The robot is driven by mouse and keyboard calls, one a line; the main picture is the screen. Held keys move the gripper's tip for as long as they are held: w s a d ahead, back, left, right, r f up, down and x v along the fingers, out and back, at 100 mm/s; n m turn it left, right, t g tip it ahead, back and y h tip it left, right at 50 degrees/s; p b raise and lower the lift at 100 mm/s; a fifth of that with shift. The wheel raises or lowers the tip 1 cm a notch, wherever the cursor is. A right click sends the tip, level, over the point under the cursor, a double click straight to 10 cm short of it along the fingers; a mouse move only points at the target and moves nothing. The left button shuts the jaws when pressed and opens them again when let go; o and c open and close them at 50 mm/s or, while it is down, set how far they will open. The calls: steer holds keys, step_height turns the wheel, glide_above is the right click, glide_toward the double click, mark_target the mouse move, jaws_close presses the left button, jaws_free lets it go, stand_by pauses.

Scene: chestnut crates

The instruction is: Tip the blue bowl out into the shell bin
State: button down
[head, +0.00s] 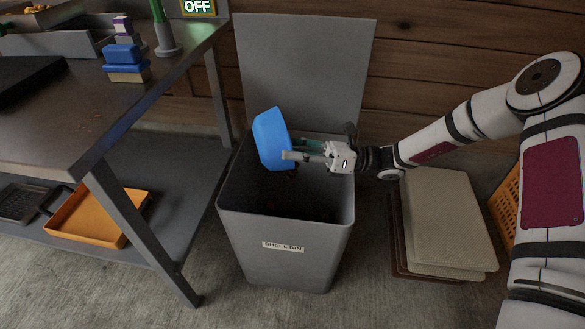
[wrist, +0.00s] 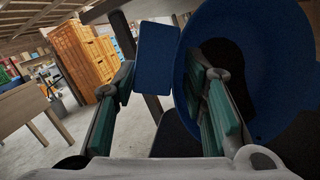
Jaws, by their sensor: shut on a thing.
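The shell bin (head: 300,235) is a grey bin with a label on its front, and its lid (head: 305,65) stands open behind it. My gripper (head: 288,154) is shut on the blue bowl (head: 270,140) and holds it over the bin's open top. The bowl is tipped well onto its side, with its outside to the left. A few small dark reddish specks show just below it, too small to make out. In the wrist view the bowl (wrist: 186,85) fills the right side, beside my gripper's fingers (wrist: 165,95); its inside is dark and I cannot tell if anything remains in it.

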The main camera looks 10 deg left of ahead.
mark_target(268, 163)
steer(key=shift+w+d+y, duration=0.1)
steer(key=shift+d+y, duration=0.2)
steer(key=shift+d, duration=0.05)
steer(key=a+h, duration=0.1)
steer(key=s+a+h, duration=0.1)
steer(key=a, duration=0.1)
steer(key=s+a+h, duration=0.1)
steer(key=shift+s+a+f+n, duration=0.1)
steer(key=shift+a+f+n, duration=0.1)
steer(key=shift+f+n, duration=0.15)
steer(key=shift+f+h, duration=0.3)
steer(key=shift+h, duration=0.2)
steer(key=shift+s+a+f+h, duration=0.15)
steer(key=shift+s+a+h, duration=0.05)
steer(key=shift+a+h, duration=0.25)
steer(key=shift+s+a+f+n+h+p, duration=0.1)
steer(key=shift+s+a+n+h+p, duration=0.15)
steer(key=shift+a+h+p, duration=0.4)
steer(key=s+a+f+n+t+h+p, duration=0.1)
steer(key=s+a+f+t+h+p, duration=0.2)
steer(key=a+h+p, duration=0.6)
steer(key=s+a+p, duration=0.1)
steer(key=p, duration=0.6)
steer(key=shift+a+n, duration=0.15)
steer(key=shift+n, duration=0.15)
